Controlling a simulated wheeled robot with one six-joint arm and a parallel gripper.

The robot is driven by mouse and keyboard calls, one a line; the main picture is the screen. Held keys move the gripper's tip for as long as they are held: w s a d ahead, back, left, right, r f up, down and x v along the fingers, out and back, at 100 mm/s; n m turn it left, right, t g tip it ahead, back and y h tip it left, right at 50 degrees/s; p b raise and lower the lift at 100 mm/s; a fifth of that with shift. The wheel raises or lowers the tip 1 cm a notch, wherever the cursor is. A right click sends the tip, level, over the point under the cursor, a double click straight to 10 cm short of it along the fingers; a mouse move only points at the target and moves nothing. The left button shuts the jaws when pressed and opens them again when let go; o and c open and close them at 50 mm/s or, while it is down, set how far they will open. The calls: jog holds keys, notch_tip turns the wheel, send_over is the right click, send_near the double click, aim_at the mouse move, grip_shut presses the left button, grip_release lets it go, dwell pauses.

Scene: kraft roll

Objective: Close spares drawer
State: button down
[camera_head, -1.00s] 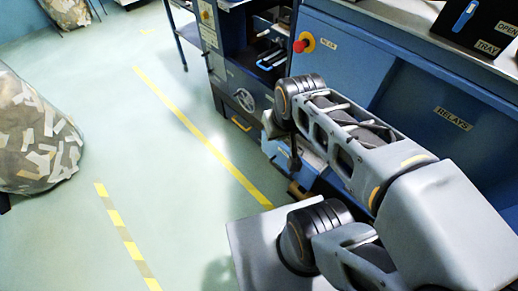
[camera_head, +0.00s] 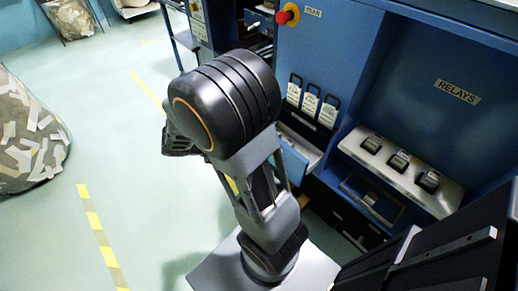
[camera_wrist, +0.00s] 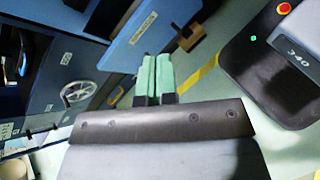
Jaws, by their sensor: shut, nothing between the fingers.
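The spares drawer (camera_head: 297,147) stands partly pulled out of the blue cabinet in the head view, low behind my arm, which hides part of it. In the wrist view a blue drawer front (camera_wrist: 125,48) shows at the top, with a small label too blurred to read and a brown handle (camera_wrist: 188,36). My gripper (camera_wrist: 154,60) has two pale green fingers pressed together with nothing between them. In that picture the fingertips lie just below the drawer front and left of the handle, apparently apart from it. In the head view my arm hides the fingers.
A relay shelf (camera_head: 400,170) with several dark relays is right of the drawer. Several tagged padlocks (camera_head: 311,103) hang on the cabinet above it. A red knob (camera_head: 288,14) sticks out higher up. A scrap-filled sack (camera_head: 28,135) stands left; the floor (camera_head: 135,170) between is clear.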

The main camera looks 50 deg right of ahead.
jog(key=w+d+f+n+t+h+b, duration=0.1)
jog(key=w+d+f+n+h+b, duration=0.1)
jog(key=w+f+n+h+b, duration=0.3)
jog(key=w+d+f+n+t+h+b, duration=0.1)
jog(key=f+n+t+h+b, duration=0.15)
jog(key=f, duration=0.55)
jog(key=d+n+b, duration=0.1)
jog(key=d+b, duration=0.1)
jog(key=d, duration=1.2)
jog(key=shift+d, duration=0.25)
